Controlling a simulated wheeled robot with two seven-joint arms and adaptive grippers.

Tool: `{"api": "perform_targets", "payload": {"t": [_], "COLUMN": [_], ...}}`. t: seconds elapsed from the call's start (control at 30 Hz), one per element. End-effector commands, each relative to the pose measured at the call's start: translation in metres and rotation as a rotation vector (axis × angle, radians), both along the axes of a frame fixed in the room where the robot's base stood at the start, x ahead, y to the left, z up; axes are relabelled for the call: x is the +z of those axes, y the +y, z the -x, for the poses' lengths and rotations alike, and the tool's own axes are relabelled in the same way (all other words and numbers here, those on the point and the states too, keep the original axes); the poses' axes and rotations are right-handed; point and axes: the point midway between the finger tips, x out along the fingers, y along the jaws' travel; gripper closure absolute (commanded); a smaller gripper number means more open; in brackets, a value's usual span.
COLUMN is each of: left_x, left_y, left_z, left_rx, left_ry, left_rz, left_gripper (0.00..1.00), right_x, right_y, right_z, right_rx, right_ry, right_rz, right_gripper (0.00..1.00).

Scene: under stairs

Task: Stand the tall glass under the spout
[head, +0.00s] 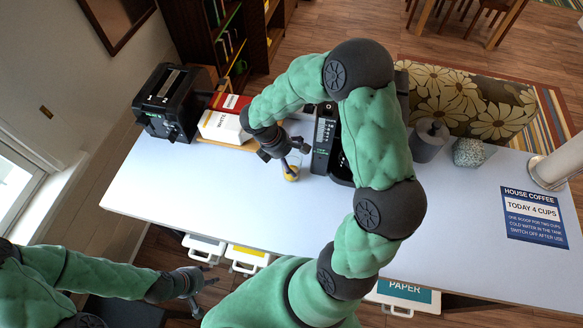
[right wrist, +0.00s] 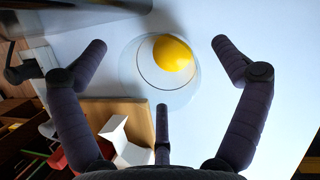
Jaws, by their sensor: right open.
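A clear glass (head: 292,176) with something round and yellow in it stands on the pale table. In the right wrist view the glass (right wrist: 145,84) shows from above, its yellow content near the rim. My right gripper (head: 289,152) is over the glass. In the right wrist view its open fingers (right wrist: 161,46) are spread on both sides of the glass, apart from it. A black coffee machine (head: 322,140) stands just right of the glass; my right arm hides much of it, and I cannot make out its spout. My left gripper (head: 204,288) is open and empty in front of the table.
A grey canister (head: 428,140), speckled pot (head: 468,152), white cylinder (head: 556,166) and blue sign (head: 533,215) are at the right. The left front tabletop is clear.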

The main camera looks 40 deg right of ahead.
Motion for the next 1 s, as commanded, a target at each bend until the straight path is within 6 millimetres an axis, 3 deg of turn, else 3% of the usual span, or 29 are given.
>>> {"api": "perform_targets", "payload": {"t": [0.1, 0.33, 0.6, 1.0], "left_x": [-0.0019, -0.0016, -0.0016, -0.0014], "left_y": [0.0001, 0.0, 0.0, 0.0], "left_z": [0.0, 0.0, 0.0, 0.0], "left_rx": [0.0, 0.0, 0.0, 0.0], "left_ry": [0.0, 0.0, 0.0, 0.0], "left_rz": [0.0, 0.0, 0.0, 0.0], "left_gripper": [0.6, 0.6, 0.6, 0.6], "right_x": [-0.0123, -0.0129, -0.0129, -0.011], "right_y": [-0.0034, -0.0038, -0.0037, -0.0036], "right_z": [0.0031, 0.0028, 0.0031, 0.0034], "right_rx": [-0.001, 0.0, -0.001, 0.0], "right_ry": [0.002, 0.0, 0.002, 0.002], "right_rz": [-0.001, -0.001, -0.001, -0.001], "right_gripper": [0.03, 0.06, 0.82, 0.85]}}
